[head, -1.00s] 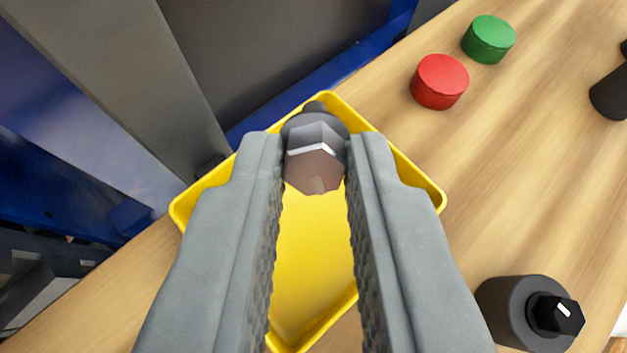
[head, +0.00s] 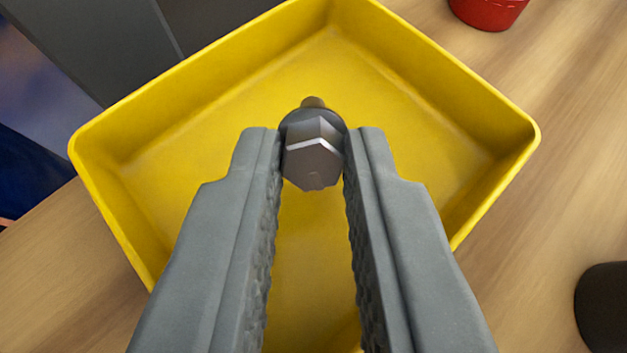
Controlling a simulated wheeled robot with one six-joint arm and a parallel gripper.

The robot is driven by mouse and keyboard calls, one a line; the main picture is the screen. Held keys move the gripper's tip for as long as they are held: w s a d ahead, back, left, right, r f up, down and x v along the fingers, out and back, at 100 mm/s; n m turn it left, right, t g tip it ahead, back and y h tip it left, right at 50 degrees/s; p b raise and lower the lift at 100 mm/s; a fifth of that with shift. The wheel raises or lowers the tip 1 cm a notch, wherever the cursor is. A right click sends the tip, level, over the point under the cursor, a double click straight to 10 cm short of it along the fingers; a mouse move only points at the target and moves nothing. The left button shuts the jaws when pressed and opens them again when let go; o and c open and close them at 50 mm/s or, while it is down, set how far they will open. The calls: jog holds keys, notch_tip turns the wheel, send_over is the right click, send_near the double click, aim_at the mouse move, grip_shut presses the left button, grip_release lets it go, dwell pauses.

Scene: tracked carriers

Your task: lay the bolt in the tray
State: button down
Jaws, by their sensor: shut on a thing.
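The bolt (head: 313,163) is grey metal with a hexagonal head facing the camera; its shank points away and is mostly hidden behind the head. My gripper (head: 313,150) is shut on the bolt, one finger on each side near the fingertips. The yellow tray (head: 481,185) lies beyond and around the bolt in the picture. The bolt is over the inside of the tray. I cannot tell whether its far end touches the tray floor. My fingers hide the tray's near part.
The tray stands on a wooden surface (head: 560,150). A red cylinder (head: 489,10) is at the top right, outside the tray. A dark round object (head: 605,305) is cut off at the lower right. Grey panels (head: 80,45) stand at the upper left.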

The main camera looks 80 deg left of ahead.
jog(key=shift+f, duration=0.25)
jog(key=c, duration=1.3)
grip_release()
jog(key=v, duration=1.7)
jog(key=shift+s+d, duration=0.1)
jog(key=shift+d, duration=0.1)
